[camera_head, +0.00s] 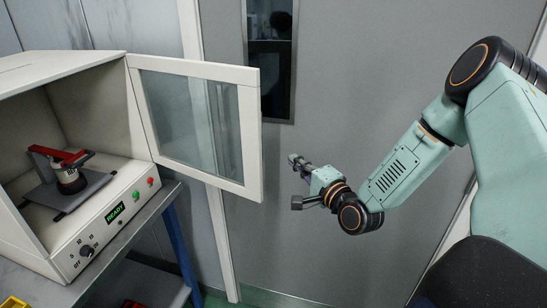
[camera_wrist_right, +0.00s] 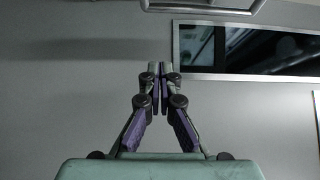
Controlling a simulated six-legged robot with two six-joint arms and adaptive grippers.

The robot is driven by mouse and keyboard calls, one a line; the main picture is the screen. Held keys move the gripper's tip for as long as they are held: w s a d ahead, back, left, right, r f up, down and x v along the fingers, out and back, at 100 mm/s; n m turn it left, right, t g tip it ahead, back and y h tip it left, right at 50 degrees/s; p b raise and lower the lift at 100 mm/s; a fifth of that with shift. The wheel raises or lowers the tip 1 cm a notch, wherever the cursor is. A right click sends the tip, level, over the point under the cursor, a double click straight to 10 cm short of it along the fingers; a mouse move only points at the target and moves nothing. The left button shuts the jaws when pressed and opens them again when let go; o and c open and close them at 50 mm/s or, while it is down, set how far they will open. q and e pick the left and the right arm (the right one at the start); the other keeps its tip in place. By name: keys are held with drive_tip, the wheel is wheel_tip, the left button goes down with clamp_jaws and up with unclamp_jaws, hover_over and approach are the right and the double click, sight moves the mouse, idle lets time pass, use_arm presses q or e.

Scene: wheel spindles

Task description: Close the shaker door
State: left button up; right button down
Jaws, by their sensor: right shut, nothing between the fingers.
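The shaker (camera_head: 97,213) is a cream box on the left of the head view. Its door (camera_head: 253,140), a cream frame with a glass pane, stands wide open, hinged at the box's right front edge. Inside, a can (camera_head: 70,181) sits on the grey shaker plate under a red clamp (camera_head: 68,158). My right gripper (camera_head: 293,159) is to the right of the door's free edge, apart from it, and points left. In the right wrist view its fingers (camera_wrist_right: 161,70) are together with nothing between them. My left gripper is not in view.
The shaker stands on a metal bench (camera_head: 150,220) with blue legs. Its front panel has a green READY display (camera_head: 115,213), a knob (camera_head: 86,251) and red and green buttons. A grey room door with a dark window (camera_head: 271,60) stands behind. Yellow items (camera_head: 14,302) show at bottom left.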

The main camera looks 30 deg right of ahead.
drive_tip(key=w+a, duration=0.3)
drive_tip(key=w, duration=0.3)
drive_tip(key=shift+w+a+p, duration=0.3)
drive_tip(key=shift+w, duration=0.1)
drive_tip(key=shift+d, duration=0.1)
drive_tip(key=shift+s+a, duration=0.15)
drive_tip(key=shift+a, duration=0.05)
